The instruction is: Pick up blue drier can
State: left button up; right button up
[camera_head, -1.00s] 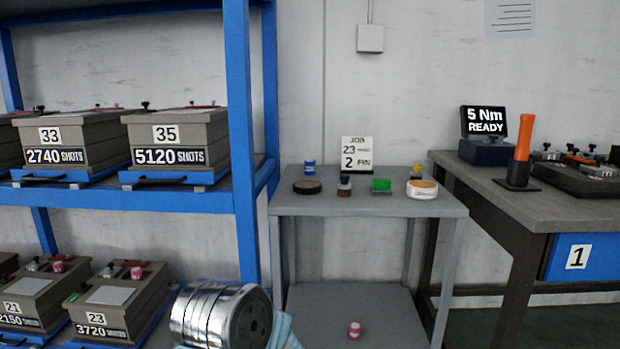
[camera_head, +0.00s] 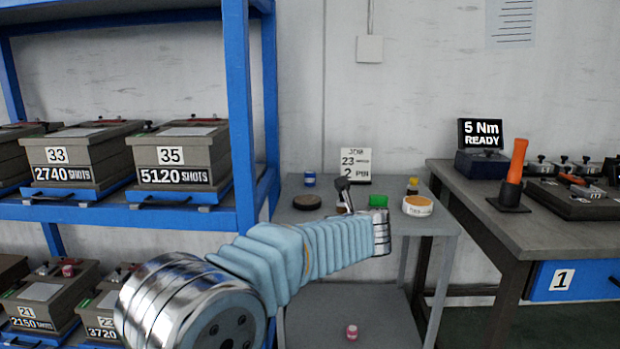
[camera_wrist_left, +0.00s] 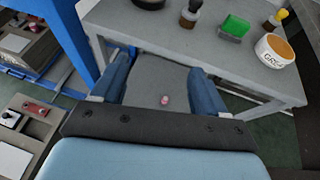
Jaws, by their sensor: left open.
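The blue drier can (camera_head: 309,179) stands upright at the back left of the small grey table (camera_head: 300,222) in the head view. It does not show in the left wrist view. My left arm reaches in from the lower left, across the table's front edge. My left gripper (camera_wrist_left: 158,66) is open and empty in the left wrist view, its two fingers spread over the lower shelf area.
A pink can (camera_head: 351,332) is on the lower shelf. A blue rack post (camera_head: 240,110) stands left.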

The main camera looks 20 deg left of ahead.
aim_at(309, 176)
jog(key=i+j, duration=0.7)
jog(key=i, duration=0.2)
